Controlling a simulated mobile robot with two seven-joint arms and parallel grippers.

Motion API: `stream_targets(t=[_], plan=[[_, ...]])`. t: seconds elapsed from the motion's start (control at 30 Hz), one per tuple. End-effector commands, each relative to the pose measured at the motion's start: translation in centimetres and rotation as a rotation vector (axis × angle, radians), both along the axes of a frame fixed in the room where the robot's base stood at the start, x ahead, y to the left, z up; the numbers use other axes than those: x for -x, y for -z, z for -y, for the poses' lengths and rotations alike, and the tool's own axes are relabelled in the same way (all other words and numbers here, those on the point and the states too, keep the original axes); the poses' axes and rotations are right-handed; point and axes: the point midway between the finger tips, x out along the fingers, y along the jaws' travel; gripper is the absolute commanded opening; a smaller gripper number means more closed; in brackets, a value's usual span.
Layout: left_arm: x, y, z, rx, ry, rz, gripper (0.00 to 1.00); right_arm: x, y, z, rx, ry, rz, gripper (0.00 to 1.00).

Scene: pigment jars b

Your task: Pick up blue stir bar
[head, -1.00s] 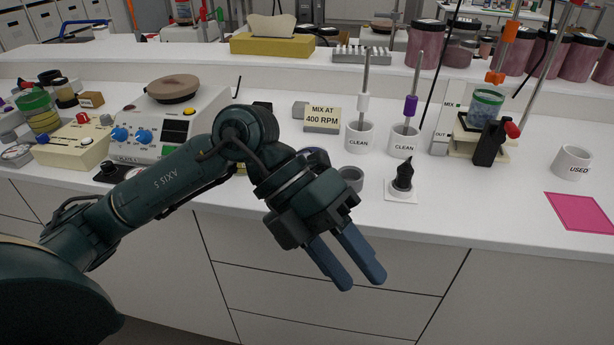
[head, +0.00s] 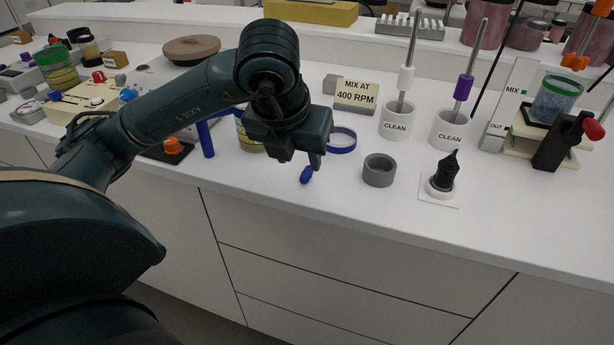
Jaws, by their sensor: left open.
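The blue stir bar (head: 306,175) is a small, short blue piece on the white bench near its front edge. My left gripper (head: 314,161) is above and just behind it in the head view, pointing down with its jaws open. One dark finger shows close to the bar's upper end. The other finger is hidden, and I cannot tell whether either touches the bar. My right gripper is not in view.
A blue ring (head: 343,146) and a grey ring (head: 379,171) lie right of the gripper. A blue bracket (head: 206,141) stands to the left. Two CLEAN cups (head: 396,124) (head: 448,134) with rods stand behind. A black pointed piece (head: 442,172) stands further right.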

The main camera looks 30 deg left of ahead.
Motion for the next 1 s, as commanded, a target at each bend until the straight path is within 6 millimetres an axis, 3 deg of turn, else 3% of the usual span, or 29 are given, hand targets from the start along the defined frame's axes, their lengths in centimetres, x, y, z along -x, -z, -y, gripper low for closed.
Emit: stream_targets(t=[0.4, 0.67, 1.0], plan=[[-1.8, 4.7, -0.3, 0.0, 0.002, -0.002, 0.41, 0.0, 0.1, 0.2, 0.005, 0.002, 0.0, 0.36], [-1.9, 4.9, -0.4, 0.001, 0.003, 0.0, 0.41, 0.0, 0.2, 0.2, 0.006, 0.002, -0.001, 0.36], [-1.9, 4.9, -0.4, 0.001, 0.003, 0.0, 0.15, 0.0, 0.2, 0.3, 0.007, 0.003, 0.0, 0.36]])
